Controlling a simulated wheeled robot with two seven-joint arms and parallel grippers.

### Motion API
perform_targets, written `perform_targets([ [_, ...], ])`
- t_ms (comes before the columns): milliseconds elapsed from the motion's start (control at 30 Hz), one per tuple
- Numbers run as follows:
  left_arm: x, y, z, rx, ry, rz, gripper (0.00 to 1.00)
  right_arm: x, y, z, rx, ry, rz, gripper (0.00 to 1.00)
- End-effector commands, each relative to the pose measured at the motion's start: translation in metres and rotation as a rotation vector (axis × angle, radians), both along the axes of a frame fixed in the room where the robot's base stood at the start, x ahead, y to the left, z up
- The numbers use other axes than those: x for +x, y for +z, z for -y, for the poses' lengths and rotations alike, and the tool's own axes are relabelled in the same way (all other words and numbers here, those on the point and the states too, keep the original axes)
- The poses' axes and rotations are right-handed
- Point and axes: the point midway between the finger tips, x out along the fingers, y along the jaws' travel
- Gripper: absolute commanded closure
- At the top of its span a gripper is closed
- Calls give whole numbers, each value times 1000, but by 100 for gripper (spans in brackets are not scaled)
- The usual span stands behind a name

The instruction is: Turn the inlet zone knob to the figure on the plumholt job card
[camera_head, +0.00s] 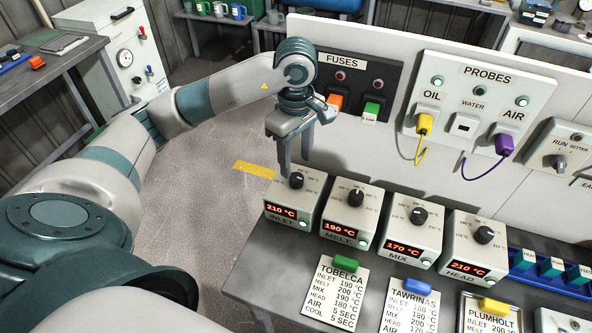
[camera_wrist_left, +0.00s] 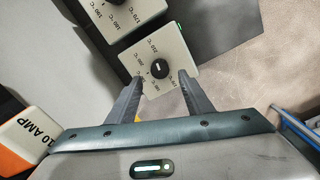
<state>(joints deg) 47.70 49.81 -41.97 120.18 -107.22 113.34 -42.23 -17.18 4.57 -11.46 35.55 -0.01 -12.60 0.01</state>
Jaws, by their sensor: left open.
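The inlet box (camera_head: 291,203) stands at the left end of a row of zone boxes and its display reads 210 °C. Its black knob (camera_head: 296,180) is on the top face and also shows in the left wrist view (camera_wrist_left: 158,69). My left gripper (camera_head: 294,165) is open and points down at the inlet box. In the left wrist view its fingertips (camera_wrist_left: 160,80) are on either side of the knob's near edge, apart from it. The plumholt card (camera_head: 490,309) lies at the bottom right; its inlet line seems to read 200, and the lower lines are cut off. My right gripper is not in view.
The melt box (camera_head: 352,216), mix box (camera_head: 411,235) and head box (camera_head: 472,250) stand to the right, close together. The tobelca card (camera_head: 335,291) and tawrins card (camera_head: 409,303) lie in front. A fuse panel (camera_head: 345,82) and probes panel (camera_head: 477,95) rise behind.

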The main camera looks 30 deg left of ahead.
Motion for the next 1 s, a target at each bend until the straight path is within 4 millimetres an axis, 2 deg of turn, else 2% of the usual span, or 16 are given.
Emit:
perform_targets([
  [200,-1,-32,0,0,2,-4,54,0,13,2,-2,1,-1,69],
  [400,0,-51,0,0,2,-2,54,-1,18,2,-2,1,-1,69],
  [800,0,-56,0,0,1,0,54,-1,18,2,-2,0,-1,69],
  [967,0,-56,0,0,1,0,92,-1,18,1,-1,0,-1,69],
  [1000,0,-56,0,0,1,0,95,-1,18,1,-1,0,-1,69],
])
